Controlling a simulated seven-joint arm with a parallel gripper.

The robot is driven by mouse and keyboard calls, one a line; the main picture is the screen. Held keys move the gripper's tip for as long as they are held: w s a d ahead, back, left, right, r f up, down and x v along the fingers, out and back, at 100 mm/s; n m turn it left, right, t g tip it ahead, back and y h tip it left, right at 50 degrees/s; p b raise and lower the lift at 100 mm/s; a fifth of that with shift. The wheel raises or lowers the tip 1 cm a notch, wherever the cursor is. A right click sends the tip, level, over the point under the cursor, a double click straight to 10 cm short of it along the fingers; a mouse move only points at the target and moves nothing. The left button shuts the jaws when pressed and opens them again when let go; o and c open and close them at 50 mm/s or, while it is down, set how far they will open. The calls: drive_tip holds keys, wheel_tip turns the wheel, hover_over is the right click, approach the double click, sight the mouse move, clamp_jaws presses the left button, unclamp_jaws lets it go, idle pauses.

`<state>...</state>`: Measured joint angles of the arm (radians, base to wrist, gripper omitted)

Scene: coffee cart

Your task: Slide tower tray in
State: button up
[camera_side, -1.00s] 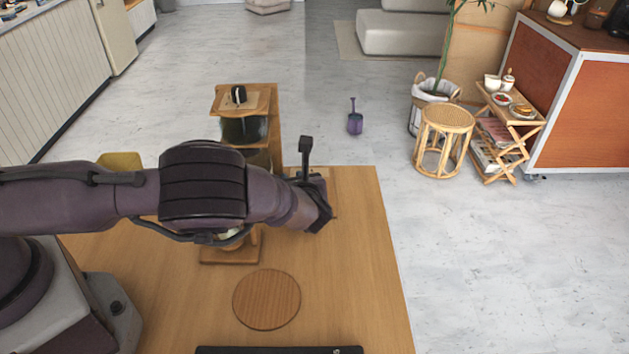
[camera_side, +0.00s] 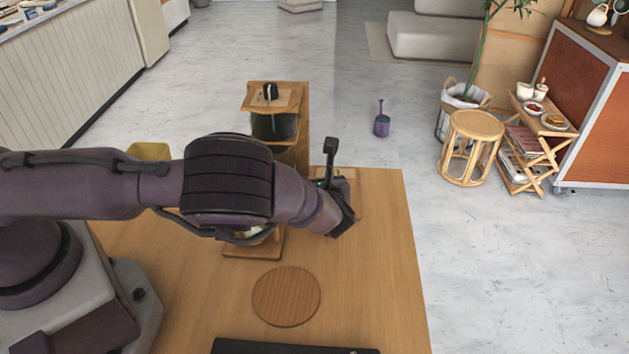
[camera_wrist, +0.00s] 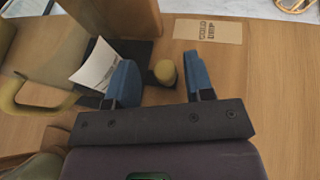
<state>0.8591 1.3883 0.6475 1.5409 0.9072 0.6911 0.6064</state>
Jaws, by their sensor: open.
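The wooden tower (camera_side: 302,120) stands at the far side of the table, with a dark glass vessel (camera_side: 275,126) in its upper part. My arm covers its middle, and a wooden base piece (camera_side: 250,247) shows below the arm. In the wrist view a wooden post (camera_wrist: 125,15) rises at the top, beside a dark flat piece, perhaps the tray (camera_wrist: 138,50). A rounded olive knob (camera_wrist: 165,72) sits at its right edge. My gripper (camera_wrist: 161,66) is open, its two blue fingers apart on either side of the knob. Contact cannot be told.
A white paper piece (camera_wrist: 97,66) and an olive cup-like vessel (camera_wrist: 45,60) lie left of the fingers. A printed brown packet (camera_wrist: 208,31) lies beyond. A round wooden board (camera_side: 286,296) lies on the table (camera_side: 375,270), whose right side is clear.

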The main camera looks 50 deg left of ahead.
drive_tip(key=v, duration=1.1)
drive_tip(key=shift+s+d, duration=0.15)
drive_tip(key=s+a+r+n+g+h, duration=0.3)
drive_tip(key=s+a+r+n+h, duration=0.1)
drive_tip(key=r+n, duration=0.4)
drive_tip(key=s+a+r+n+g+h, duration=0.35)
drive_tip(key=a+r+n, duration=0.2)
drive_tip(key=r, duration=0.35)
drive_tip(key=s+r+n+t+h, duration=0.2)
drive_tip(key=s+r+n, duration=0.3)
drive_tip(key=s, duration=0.2)
drive_tip(key=s+a+r+n+t+h, duration=0.1)
drive_tip(key=s+r+n+t+h, duration=0.1)
drive_tip(key=s+r+n, duration=0.3)
drive_tip(key=s+t, duration=0.1)
drive_tip(key=s, duration=0.2)
drive_tip(key=shift+a+r, duration=0.35)
drive_tip(key=shift+o, duration=0.5)
drive_tip(key=shift+n, duration=0.25)
